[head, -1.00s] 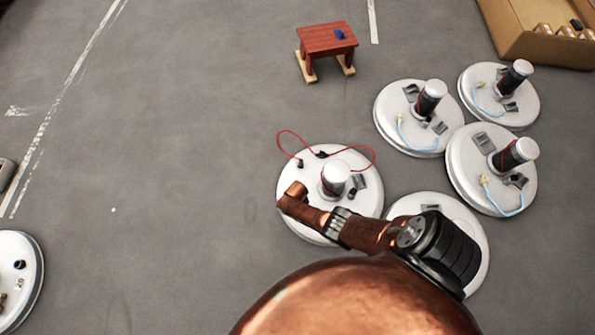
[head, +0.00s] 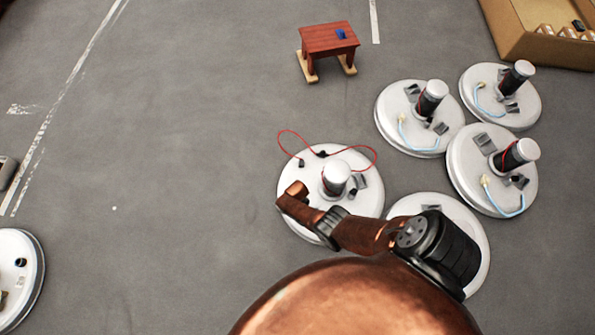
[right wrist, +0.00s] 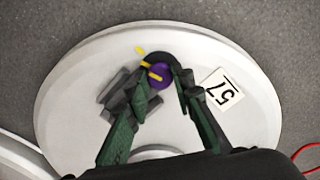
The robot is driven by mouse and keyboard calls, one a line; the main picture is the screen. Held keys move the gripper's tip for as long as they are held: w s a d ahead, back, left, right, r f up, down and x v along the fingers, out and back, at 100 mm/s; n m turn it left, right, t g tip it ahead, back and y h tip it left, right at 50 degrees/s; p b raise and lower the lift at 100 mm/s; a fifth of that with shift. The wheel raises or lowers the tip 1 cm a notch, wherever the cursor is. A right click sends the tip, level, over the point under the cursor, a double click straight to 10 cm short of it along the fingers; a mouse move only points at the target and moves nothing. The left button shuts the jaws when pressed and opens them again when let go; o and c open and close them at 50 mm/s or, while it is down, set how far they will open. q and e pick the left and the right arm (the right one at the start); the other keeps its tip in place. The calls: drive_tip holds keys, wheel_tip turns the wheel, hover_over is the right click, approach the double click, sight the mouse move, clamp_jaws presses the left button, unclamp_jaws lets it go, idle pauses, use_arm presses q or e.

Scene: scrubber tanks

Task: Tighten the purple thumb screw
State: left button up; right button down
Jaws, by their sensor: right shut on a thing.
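The purple thumb screw (right wrist: 160,76) shows in the right wrist view, on a white round tank lid (right wrist: 75,100). Yellow marks show on the screw and beside its upper left edge, next to a dark round part. My right gripper (right wrist: 162,82) has its two dark green fingers on either side of the screw and is shut on it. In the head view my copper right arm reaches over a white tank lid (head: 362,200) with a grey-topped post (head: 336,175). The right fingers and the screw are hidden there. My left gripper is not in view.
A red cable (head: 318,143) loops over the lid's far edge. Several similar tanks stand to the right. A red stool (head: 328,40) and a cardboard box (head: 510,40) are behind. Left floor is mostly clear.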

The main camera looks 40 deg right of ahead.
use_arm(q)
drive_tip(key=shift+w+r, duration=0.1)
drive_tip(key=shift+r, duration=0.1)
use_arm(e)
drive_tip(key=shift+w+r+m, duration=0.2)
drive_tip(key=shift+w+m, duration=0.2)
drive_tip(key=shift+m, duration=0.8)
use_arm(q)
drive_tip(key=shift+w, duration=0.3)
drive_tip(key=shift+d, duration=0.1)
use_arm(e)
drive_tip(key=c, duration=1.9)
unclamp_jaws()
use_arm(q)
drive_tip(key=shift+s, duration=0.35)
use_arm(e)
drive_tip(key=shift+o, duration=1.2)
drive_tip(key=shift+s+f, duration=0.1)
drive_tip(key=shift+s, duration=0.1)
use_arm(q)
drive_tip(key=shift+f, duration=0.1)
use_arm(e)
drive_tip(key=shift+s, duration=0.1)
